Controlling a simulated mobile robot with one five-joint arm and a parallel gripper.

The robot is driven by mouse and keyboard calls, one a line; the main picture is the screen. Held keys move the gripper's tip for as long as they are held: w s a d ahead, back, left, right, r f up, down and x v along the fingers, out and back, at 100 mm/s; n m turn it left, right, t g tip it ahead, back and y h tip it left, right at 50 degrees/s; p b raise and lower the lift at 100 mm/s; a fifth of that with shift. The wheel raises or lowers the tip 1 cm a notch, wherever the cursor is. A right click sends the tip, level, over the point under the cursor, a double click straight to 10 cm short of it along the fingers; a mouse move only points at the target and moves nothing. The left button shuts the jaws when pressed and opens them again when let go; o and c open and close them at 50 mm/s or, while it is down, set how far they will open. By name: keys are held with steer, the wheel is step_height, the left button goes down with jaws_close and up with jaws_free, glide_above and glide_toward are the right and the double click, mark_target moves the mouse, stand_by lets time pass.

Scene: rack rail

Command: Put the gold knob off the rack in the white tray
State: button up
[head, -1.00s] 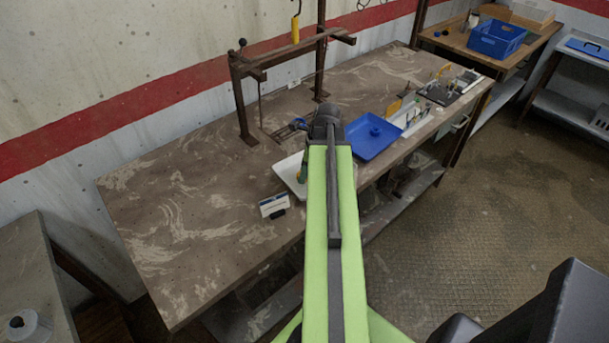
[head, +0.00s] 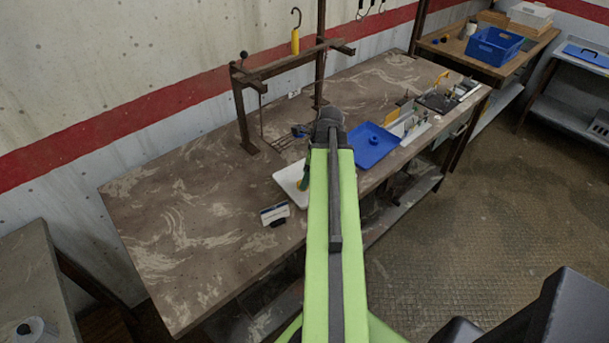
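The rack (head: 292,65) is a brown metal frame with a rail, standing at the back of the long workbench. A dark round knob (head: 243,55) tops its left end; I cannot make out a gold knob on it. The white tray (head: 287,182) lies on the bench in front of the rack, its right part hidden behind my green arm. A small dark green and yellowish thing shows at the tray's right side, too small to identify. My arm reaches over the bench, and its far end with my gripper is hidden behind the arm's dark joint.
A blue tray (head: 371,147) lies right of my arm. A small white and dark block (head: 274,213) stands left of it. A blue crate (head: 495,45) stands on the far table. The left part of the workbench (head: 170,215) is clear.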

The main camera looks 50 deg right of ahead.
steer(key=p+v, duration=0.7)
steer(key=v, duration=0.2)
steer(key=shift+r, duration=0.2)
steer(key=w+a+n+g, duration=0.1)
steer(key=w+a+n, duration=0.55)
steer(key=a, duration=0.35)
steer(key=w+a+n+g, duration=0.1)
steer(key=w+a+n, duration=0.4)
steer(key=a+n, duration=0.4)
steer(key=w+a+n+h, duration=0.1)
steer(key=w+a+n, duration=0.1)
steer(key=a+n, duration=1.2)
steer(key=a+f, duration=0.1)
steer(key=a, duration=0.7)
steer(key=shift+w+a+g+h, duration=0.15)
steer(key=shift+a+g+h, duration=0.15)
steer(key=shift+h, duration=0.1)
